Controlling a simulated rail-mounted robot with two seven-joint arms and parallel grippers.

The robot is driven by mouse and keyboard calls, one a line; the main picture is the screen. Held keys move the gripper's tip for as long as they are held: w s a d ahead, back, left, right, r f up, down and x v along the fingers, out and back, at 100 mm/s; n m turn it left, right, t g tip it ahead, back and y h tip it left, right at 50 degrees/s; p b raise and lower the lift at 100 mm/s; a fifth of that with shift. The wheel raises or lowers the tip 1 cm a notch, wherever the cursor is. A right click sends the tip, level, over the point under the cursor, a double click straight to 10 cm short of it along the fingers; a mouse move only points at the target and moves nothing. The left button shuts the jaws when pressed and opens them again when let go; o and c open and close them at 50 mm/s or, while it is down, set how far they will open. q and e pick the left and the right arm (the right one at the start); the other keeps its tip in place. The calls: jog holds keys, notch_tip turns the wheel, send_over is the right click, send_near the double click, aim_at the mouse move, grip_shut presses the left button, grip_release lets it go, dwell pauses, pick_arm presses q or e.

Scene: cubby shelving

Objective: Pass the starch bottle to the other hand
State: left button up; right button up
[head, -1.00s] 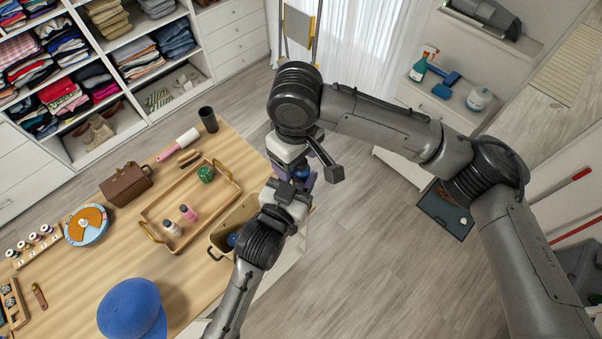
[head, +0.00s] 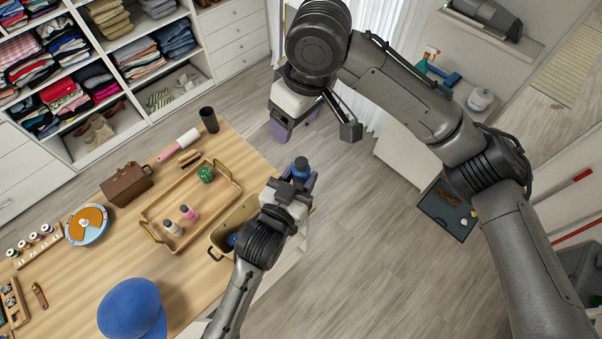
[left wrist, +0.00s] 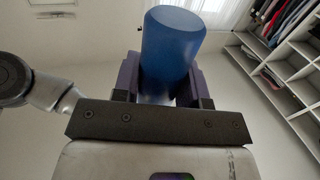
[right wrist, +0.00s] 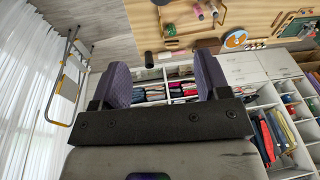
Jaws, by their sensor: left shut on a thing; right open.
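The starch bottle is a blue bottle (head: 301,170) with a dark top in the head view, near the right edge of the table. My left gripper (head: 298,181) is shut on it, and its fingers hide part of the bottle. In the left wrist view the blue bottle (left wrist: 172,48) stands up between the purple fingers of the left gripper (left wrist: 162,85). My right gripper (head: 290,130) is above the bottle in the head picture and apart from it. In the right wrist view the right gripper (right wrist: 158,80) has its purple fingers wide apart with nothing between them.
A wooden tray (head: 151,217) with small bottles lies on the table, beside a tan bin (head: 222,232) under my left arm. A black cup (head: 208,119) and a blue cap (head: 132,308) are also on the table. Open floor (head: 350,230) lies to the right.

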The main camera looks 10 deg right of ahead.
jog(key=w+d+f+t+y, duration=0.3)
jog(key=w+d+f, duration=0.25)
jog(key=f, duration=0.25)
notch_tip(320, 180, down, 10)
jog(key=s+d+t, duration=0.2)
jog(key=s+d+f+m+h, duration=0.2)
jog(key=s+d+f+m, duration=0.1)
jog(key=s+f, duration=1.1)
jog(key=s+d+f+m+g+h, duration=0.1)
jog(key=s+d, duration=0.3)
jog(key=s, duration=0.6)
jog(key=s+d+f+m+g+h, duration=0.1)
jog(key=s+d, duration=0.3)
jog(key=s, duration=0.6)
jog(key=shift+m+h, duration=0.5)
jog(key=shift+m, duration=0.3)
